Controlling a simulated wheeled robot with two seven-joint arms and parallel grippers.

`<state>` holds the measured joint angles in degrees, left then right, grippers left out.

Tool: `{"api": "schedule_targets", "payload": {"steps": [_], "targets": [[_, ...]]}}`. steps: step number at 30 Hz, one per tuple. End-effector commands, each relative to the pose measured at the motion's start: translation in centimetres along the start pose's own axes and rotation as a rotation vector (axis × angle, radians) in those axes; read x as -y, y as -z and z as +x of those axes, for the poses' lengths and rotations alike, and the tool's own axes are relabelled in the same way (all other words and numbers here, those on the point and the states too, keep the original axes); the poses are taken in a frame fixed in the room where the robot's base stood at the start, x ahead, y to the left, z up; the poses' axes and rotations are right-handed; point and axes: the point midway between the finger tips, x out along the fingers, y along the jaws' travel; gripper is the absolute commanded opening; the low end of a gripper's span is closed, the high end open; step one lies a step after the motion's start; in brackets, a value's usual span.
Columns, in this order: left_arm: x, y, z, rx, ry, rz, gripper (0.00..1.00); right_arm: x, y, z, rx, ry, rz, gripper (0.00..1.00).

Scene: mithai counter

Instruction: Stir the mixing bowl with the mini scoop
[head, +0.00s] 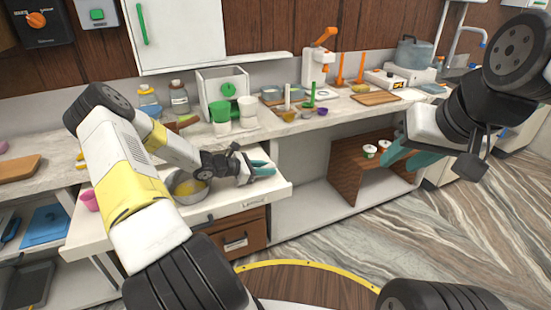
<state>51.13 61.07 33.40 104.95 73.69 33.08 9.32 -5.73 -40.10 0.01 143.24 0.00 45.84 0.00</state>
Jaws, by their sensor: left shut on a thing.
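The metal mixing bowl (183,195) with yellow contents sits on the white pull-out surface (262,198), partly covered by my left arm. My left gripper (262,168) is just right of the bowl and above the same surface, its teal fingers pointing right. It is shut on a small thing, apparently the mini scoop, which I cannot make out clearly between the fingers. My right gripper (402,157) hangs in the air at the right, away from the bowl. Its teal fingers look apart and empty.
A pink cup (90,200) stands at the surface's left end. A brown open shelf unit (345,178) is below right. The floor (345,235) at right is clear.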

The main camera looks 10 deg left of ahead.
Motion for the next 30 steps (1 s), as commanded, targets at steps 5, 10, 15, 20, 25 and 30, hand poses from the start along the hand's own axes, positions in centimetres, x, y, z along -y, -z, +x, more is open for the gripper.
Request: {"api": "schedule_targets", "payload": {"steps": [5, 10, 15, 20, 25, 30], "targets": [[0.0, 0.0, 0.0, 0.000, 0.000, 0.001, 0.00, 0.0, 0.0, 0.0, 0.000, 0.000, 0.000, 0.36], [0.1, 0.3, 0.1, 0.000, 0.000, 0.001, 0.29, 0.0, 0.0, 0.0, 0.000, 0.000, 0.000, 0.36], [0.1, 0.3, 0.1, 0.000, 0.000, 0.001, 0.45, 0.0, 0.0, 0.0, 0.000, 0.000, 0.000, 0.36], [0.1, 0.3, 0.1, 0.000, 0.000, 0.001, 0.45, 0.0, 0.0, 0.0, 0.000, 0.000, 0.000, 0.36], [0.0, 0.3, -0.6, -0.001, -0.001, 0.001, 0.45, 0.0, 0.0, 0.0, 0.000, 0.000, 0.000, 0.36], [0.1, 0.4, -3.4, -0.003, -0.002, 0.002, 0.45, 0.0, 0.0, 0.0, 0.000, 0.000, 0.000, 0.36]]}}
